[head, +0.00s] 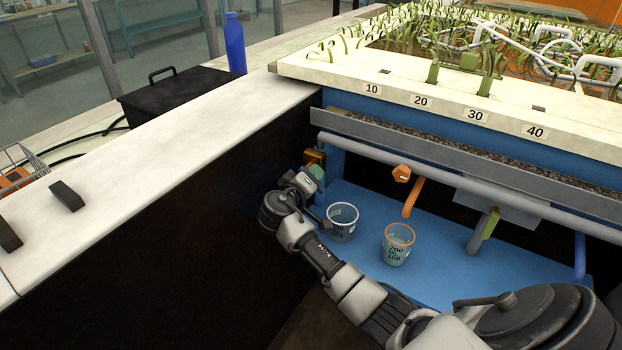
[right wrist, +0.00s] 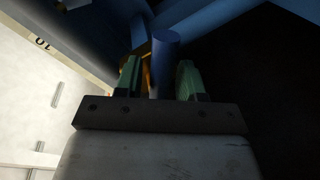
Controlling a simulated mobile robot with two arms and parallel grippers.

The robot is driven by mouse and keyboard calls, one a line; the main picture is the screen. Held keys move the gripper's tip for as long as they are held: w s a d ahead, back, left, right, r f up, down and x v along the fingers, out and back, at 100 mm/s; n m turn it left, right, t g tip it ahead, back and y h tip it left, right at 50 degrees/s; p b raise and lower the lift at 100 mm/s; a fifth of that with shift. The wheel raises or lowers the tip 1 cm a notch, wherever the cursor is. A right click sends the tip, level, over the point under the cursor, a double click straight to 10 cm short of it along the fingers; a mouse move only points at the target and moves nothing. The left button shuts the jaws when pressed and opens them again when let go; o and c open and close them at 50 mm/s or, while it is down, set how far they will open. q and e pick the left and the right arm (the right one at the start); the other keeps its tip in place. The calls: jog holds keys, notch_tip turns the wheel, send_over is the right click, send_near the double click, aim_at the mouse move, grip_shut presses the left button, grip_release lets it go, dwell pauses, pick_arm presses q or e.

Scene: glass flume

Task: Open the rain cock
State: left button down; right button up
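A small brass-coloured fitting (head: 313,157) sits at the left end of the pipe under the planted bed; I cannot tell for sure that it is the rain cock. My right gripper (head: 318,173) is right at this fitting and partly hides it. In the right wrist view, the green fingers of my right gripper (right wrist: 158,80) stand apart. A blue round bar (right wrist: 166,48) shows between them, with gaps visible on both sides. A brass-coloured strip (right wrist: 148,76) shows beside the bar, near the left finger. My left gripper is not in view.
A clear cup (head: 342,222) and an orange-rimmed cup (head: 397,245) stand on the blue shelf (head: 440,275). An orange spout (head: 412,198) and a grey pipe with a green lever (head: 491,222) hang above it. A white-topped counter (head: 150,165) borders the left.

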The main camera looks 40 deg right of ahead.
jog(key=shift+o, duration=0.4)
jog(key=shift+s+a, duration=0.2)
jog(key=shift+a, duration=0.15)
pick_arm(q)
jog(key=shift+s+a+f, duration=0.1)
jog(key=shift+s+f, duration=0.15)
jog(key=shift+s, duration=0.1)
pick_arm(e)
jog(key=v, duration=1)
